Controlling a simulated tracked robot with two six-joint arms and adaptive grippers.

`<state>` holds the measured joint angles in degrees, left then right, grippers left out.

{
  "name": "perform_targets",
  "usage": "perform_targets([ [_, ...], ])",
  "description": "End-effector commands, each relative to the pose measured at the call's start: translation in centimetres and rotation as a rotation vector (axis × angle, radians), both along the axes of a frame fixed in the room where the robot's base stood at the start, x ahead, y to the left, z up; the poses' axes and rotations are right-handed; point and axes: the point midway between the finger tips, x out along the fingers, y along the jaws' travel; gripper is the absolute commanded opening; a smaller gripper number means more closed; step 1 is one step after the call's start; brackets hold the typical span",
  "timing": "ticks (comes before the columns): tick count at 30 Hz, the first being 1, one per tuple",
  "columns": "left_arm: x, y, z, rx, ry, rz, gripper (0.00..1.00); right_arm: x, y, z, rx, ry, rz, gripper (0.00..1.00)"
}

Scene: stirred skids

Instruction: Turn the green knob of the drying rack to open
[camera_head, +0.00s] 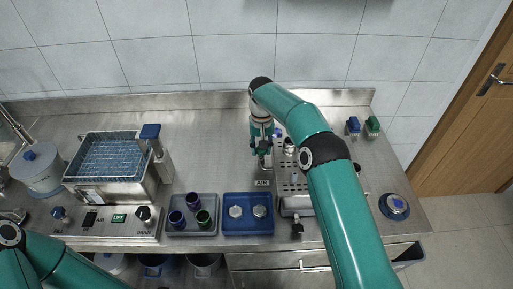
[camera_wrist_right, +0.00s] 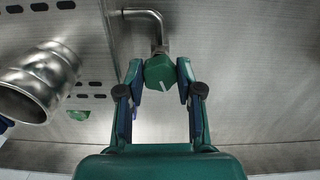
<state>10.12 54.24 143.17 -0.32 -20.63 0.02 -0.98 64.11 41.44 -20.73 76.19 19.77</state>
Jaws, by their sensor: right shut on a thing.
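The green knob (camera_wrist_right: 159,72) sits at the end of a bent metal pipe (camera_wrist_right: 150,18) in the right wrist view. A short white mark on its face runs slightly slanted. My right gripper (camera_wrist_right: 161,80) has one finger on each side of the knob and is shut on it. In the head view my right gripper (camera_head: 263,158) points down at the left edge of the metal drying rack (camera_head: 291,184), above the AIR label (camera_head: 262,183); it mostly hides the knob there. My left arm shows at the lower left, its gripper outside the frame.
A shiny metal vessel (camera_wrist_right: 40,82) stands on the rack close to the gripper. A blue tray (camera_head: 248,228) and a grey tray with cups (camera_head: 178,228) lie left of the rack. A basin with a wire basket (camera_head: 112,155) stands further left. Bare steel counter lies behind the trays.

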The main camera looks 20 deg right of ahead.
Motion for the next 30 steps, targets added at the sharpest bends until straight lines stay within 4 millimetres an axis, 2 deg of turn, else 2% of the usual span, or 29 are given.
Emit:
perform_targets([
  [1,0.0,0.0,0.02,0.0,0.0,0.0,0.97,0.52,-0.2,0.47,-0.002,-0.023,0.005,0.01],
  [14,0.0,0.0,0.02,0.0,0.0,0.0,0.97,0.51,-0.15,0.45,-0.001,-0.023,0.015,0.01],
  [15,0.0,0.0,0.02,0.0,0.0,0.0,0.97,0.51,-0.15,0.45,-0.001,-0.023,0.015,0.39],
  [19,0.0,-0.01,0.01,0.0,0.0,0.0,0.97,0.41,-0.09,0.32,0.0,-0.018,0.015,0.6],
  [30,0.01,0.01,0.05,0.0,0.0,0.0,0.97,0.16,-0.12,0.12,0.0,-0.006,0.015,0.61],
])
